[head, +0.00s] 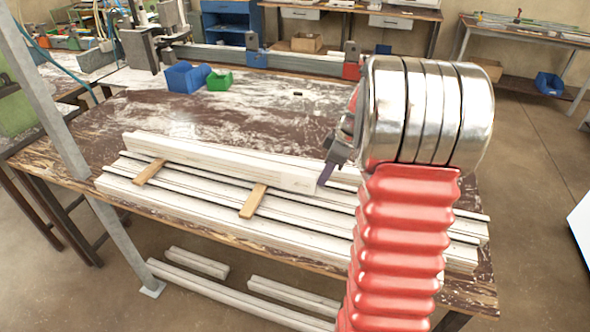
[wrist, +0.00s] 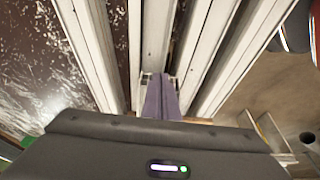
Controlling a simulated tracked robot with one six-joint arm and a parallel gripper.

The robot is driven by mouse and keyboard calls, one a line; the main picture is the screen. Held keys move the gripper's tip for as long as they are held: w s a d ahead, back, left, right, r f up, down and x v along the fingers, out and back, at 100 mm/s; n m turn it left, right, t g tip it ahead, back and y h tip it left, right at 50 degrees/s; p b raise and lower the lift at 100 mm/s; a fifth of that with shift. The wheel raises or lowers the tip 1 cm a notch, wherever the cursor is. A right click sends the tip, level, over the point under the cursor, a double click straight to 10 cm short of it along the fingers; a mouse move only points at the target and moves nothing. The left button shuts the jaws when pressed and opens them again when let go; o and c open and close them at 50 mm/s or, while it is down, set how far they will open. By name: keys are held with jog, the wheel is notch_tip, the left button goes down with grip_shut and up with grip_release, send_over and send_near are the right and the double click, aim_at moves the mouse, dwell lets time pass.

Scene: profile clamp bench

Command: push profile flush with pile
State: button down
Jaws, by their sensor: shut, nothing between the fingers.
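Several long white profiles lie side by side as a pile (head: 200,190) on the worn brown bench. A white profile (head: 215,155) lies along the far side of the pile, higher than the rows in front. My gripper (head: 325,174) is shut and empty, pointing down by the right part of this profile. In the wrist view its purple fingers (wrist: 160,96) are together, close to the end of a middle profile (wrist: 156,40), with other profiles on both sides. I cannot tell whether the fingers touch that end. My arm hides the pile's right part in the head view.
Two wooden strips (head: 254,200) (head: 150,171) lie across the front rows. Blue bins (head: 186,77) and a green bin (head: 219,80) stand at the back of the bench near a clamp rail (head: 290,61). A grey post (head: 70,150) rises at the left. The bench behind the pile is mostly clear.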

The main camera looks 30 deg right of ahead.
jog(key=shift+w+a, duration=0.65)
jog(key=shift+w, duration=0.2)
jog(key=shift+w+a, duration=0.6)
jog(key=shift+w, duration=0.2)
jog(key=shift+w+a, duration=0.35)
jog(key=shift+w, duration=0.1)
dwell(0.3)
jog(key=shift+s+d, duration=0.5)
jog(key=shift+s, duration=0.15)
jog(key=shift+r, duration=3.5)
jog(key=shift+m, duration=0.3)
